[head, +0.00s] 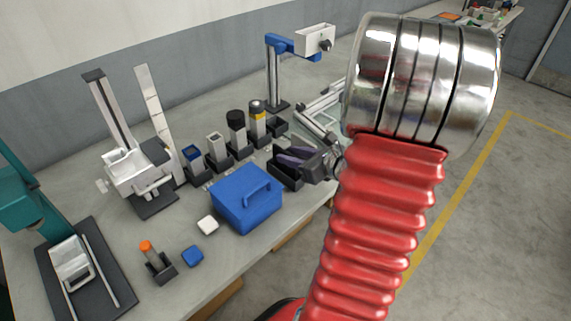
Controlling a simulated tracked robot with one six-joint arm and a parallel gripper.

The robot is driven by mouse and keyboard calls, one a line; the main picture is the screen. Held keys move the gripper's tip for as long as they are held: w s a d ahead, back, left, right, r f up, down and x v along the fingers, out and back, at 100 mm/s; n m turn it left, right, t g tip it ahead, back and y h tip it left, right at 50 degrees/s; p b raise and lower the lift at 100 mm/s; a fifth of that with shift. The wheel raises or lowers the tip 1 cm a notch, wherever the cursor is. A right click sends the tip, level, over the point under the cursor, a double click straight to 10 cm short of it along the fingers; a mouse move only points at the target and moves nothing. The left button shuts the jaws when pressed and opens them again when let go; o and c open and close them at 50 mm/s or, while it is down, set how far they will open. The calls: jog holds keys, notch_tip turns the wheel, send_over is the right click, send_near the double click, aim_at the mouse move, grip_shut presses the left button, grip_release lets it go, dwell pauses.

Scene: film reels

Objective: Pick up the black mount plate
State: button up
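I cannot single out the black mount plate with certainty. A small black block (277,125) lies near the foot of the blue-and-white stand. A black tray-like piece (285,177) lies to the right of the blue box. A dark purplish-grey shape (303,159) sits over that piece, against the left edge of my red arm; it may be my gripper, partly hidden behind the arm. Its fingertips are not clear, and I cannot tell whether it holds anything.
A blue box with a handle (246,199) stands near the bench's front edge. Several black holders with upright parts (237,134) stand behind it. White (130,168) and teal (28,200) devices stand left. The grey bench (130,222) has clear patches between them.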

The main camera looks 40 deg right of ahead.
aim_at(273, 150)
jog(key=shift+x, duration=0.95)
jog(key=shift+w, duration=0.1)
jog(key=shift+x, duration=2.5)
jog(key=shift+c, duration=0.4)
grip_shut()
